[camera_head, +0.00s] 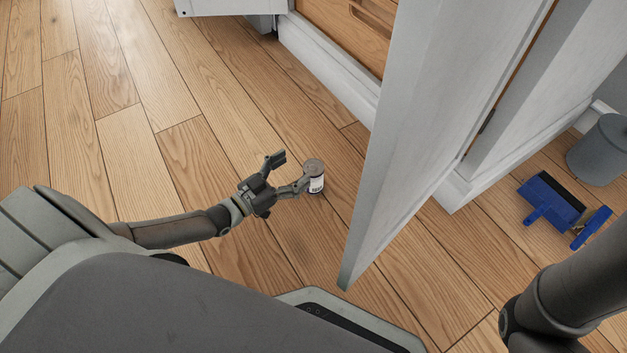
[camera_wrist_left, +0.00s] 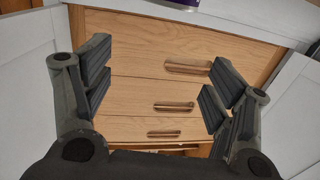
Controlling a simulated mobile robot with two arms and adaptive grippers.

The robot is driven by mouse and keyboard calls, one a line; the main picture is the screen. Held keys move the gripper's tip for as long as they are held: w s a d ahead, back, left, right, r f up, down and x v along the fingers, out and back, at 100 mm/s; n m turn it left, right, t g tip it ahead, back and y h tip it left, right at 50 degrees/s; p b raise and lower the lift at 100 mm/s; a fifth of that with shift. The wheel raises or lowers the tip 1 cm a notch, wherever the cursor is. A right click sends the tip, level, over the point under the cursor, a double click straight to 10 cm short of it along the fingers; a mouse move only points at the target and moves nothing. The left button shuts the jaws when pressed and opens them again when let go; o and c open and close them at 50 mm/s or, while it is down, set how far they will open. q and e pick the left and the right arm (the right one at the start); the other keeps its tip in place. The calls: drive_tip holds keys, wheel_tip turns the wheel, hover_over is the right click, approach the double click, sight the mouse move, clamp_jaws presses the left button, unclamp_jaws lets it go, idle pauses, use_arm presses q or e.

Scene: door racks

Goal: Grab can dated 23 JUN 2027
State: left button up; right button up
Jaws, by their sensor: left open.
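A small can (camera_head: 317,184) with a grey top and a white label with dark print shows in the head view; I cannot read its date. My left gripper (camera_head: 291,171) is open, its fingers spread, with one finger beside the can and overlapping it in the picture. I cannot tell whether they touch or what the can rests on. In the left wrist view the open left gripper (camera_wrist_left: 157,85) has nothing between its fingers, and this can is not seen there. My right gripper is out of view.
A white door (camera_head: 420,130) stands open just right of the can. Wooden drawers (camera_wrist_left: 140,60) face the wrist camera, with a purple item (camera_wrist_left: 193,3) cut off above them. A blue dustpan (camera_head: 548,200) and grey bin (camera_head: 600,150) are at the right. The floor (camera_head: 110,120) at left is clear.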

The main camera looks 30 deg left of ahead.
use_arm(q)
drive_tip(key=b, duration=0.4)
approach(314, 166)
drive_tip(key=shift+w+d+f, duration=0.25)
drive_tip(key=shift+w, duration=0.25)
drive_tip(key=shift+w+d+f, duration=0.25)
drive_tip(key=shift+w+f, duration=0.05)
drive_tip(key=shift+w, duration=0.25)
drive_tip(key=shift+w+d+b, duration=0.25)
drive_tip(key=shift+w+b, duration=0.1)
drive_tip(key=shift+w, duration=0.3)
drive_tip(key=b+x, duration=0.3)
drive_tip(key=x, duration=0.2)
drive_tip(key=shift+w+b, duration=0.2)
drive_tip(key=shift+b, duration=0.15)
drive_tip(key=shift+w+d+r, duration=0.2)
drive_tip(key=shift+w, duration=0.1)
drive_tip(key=c, duration=1.2)
drive_tip(key=shift+c, duration=0.6)
drive_tip(key=shift+r, duration=0.1)
